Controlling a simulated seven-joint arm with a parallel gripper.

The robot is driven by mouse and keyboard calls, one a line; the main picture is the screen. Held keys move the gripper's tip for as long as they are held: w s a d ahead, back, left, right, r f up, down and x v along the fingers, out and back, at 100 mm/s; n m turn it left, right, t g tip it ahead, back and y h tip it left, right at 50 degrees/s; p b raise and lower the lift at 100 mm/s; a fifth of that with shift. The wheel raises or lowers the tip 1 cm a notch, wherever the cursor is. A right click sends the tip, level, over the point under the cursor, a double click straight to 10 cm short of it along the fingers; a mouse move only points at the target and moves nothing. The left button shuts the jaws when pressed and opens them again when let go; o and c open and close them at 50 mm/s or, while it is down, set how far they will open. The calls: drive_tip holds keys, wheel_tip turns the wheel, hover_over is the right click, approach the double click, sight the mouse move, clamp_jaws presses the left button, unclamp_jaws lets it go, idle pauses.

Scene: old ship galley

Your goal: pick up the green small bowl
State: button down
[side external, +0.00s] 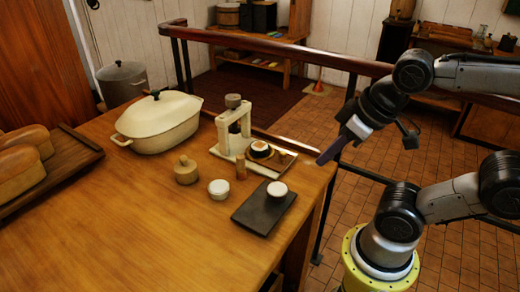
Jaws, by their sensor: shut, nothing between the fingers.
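No bowl in the side external view looks clearly green. A small round dark-rimmed vessel (261,150) with something pale and orange in it sits on a small tray at the right end of the table; it may be a small bowl, but its colour is hard to tell. A small pale cup-like piece (277,190) stands on a dark slab, and a similar one (219,189) stands on bare wood to its left. My gripper (324,158) is shut and empty, right of these things, near the table's right edge and apart from them.
The wooden table (130,225) is clear at front and left. A cream lidded pot (160,122), a pale press-like stand (233,128), a round wooden piece (186,170) and a dark slab (264,207) stand on it. Bread loaves (22,165) lie far left. A rail (275,47) runs behind.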

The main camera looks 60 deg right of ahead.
unclamp_jaws()
idle(0.3)
